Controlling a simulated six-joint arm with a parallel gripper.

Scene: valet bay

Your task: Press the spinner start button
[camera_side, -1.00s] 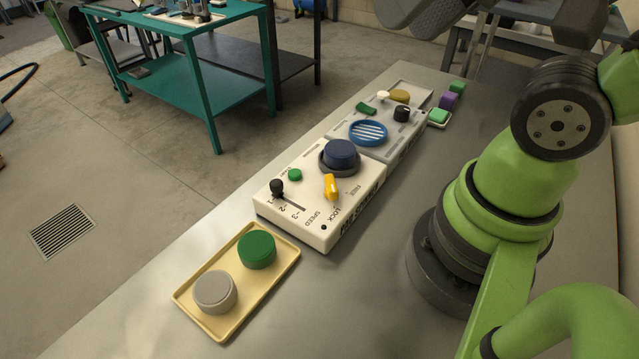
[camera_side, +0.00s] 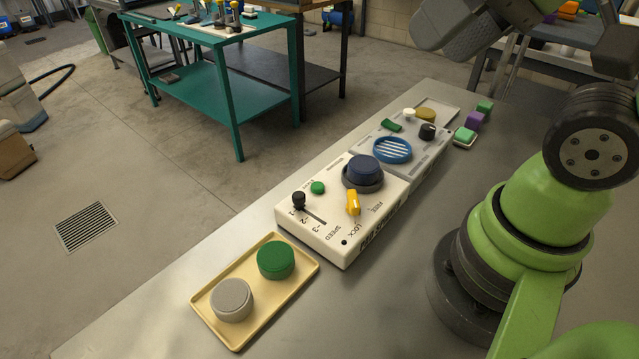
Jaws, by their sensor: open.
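A white control box (camera_side: 318,228) lies on the grey bench, its front label partly readable as a spinner. On top are a small green button (camera_side: 318,187), a large dark-blue round piece (camera_side: 365,169) in a dark collar, a yellow lever (camera_side: 353,202) by the LOCK and FREE marks, and a black slider knob (camera_side: 299,200) at the 1 end of its speed scale. I cannot read a start label; the small green button looks raised. My gripper (camera_side: 452,46) is at the top edge, partly cut off, jaws apart and empty, well clear of the box.
A tan tray (camera_side: 236,341) in front holds a green round pad (camera_side: 276,260) and a grey one (camera_side: 232,300). Behind the box is a grey panel with a blue grille (camera_side: 392,150) and a black knob (camera_side: 427,131). Green and purple blocks (camera_side: 475,121) lie at back right.

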